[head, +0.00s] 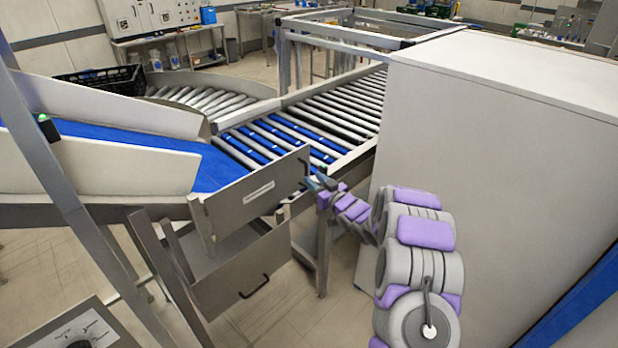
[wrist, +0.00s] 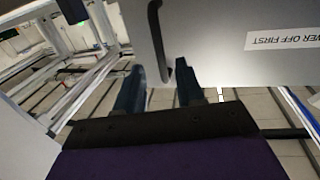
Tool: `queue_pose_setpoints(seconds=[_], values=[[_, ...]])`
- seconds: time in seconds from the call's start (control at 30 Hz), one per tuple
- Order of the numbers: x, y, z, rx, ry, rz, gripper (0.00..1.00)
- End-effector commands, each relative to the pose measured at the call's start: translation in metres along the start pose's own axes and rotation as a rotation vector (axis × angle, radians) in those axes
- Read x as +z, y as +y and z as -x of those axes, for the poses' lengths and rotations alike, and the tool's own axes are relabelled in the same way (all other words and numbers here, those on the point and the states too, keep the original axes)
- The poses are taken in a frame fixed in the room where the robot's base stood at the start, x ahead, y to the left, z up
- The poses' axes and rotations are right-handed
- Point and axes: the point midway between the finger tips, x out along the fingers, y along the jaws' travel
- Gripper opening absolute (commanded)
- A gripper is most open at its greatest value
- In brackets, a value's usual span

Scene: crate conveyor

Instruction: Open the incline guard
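The incline guard appears to be the grey panel (head: 235,203) with a white label, at the side of the blue incline belt. Its black handle (head: 304,168) is at its right end. In the wrist view the panel (wrist: 235,65) fills the upper right, with the label upside down, partly reading "OFF FIRST". My gripper (head: 317,183) is beside the handle end of the panel. In the wrist view my gripper (wrist: 160,68) is open, and the lower end of the handle (wrist: 155,35) shows between its fingertips. I cannot tell whether they touch it.
A second grey panel (head: 225,283) with a black handle is below the guard. A large grey cabinet (head: 475,150) stands close on the right of my arm. The roller conveyor (head: 330,112) runs behind. A dial box (head: 80,328) is at lower left.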

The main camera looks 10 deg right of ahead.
Motion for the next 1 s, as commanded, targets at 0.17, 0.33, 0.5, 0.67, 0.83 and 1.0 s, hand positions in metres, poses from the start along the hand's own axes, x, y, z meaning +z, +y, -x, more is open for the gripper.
queue_pose_setpoints(seconds=[0.17,0.33,0.5,0.67,0.83,1.0], values=[[0.001,-0.001,-0.023,-0.003,0.002,0.001,0.38],[0.000,-0.001,-0.034,0.000,0.000,0.000,0.38],[-0.001,-0.001,-0.037,0.000,0.000,-0.002,0.38],[-0.001,-0.001,-0.037,0.000,0.000,-0.002,0.38],[0.000,-0.001,-0.037,0.000,0.000,-0.001,0.25],[-0.001,-0.001,-0.037,0.000,0.000,-0.001,0.09]])
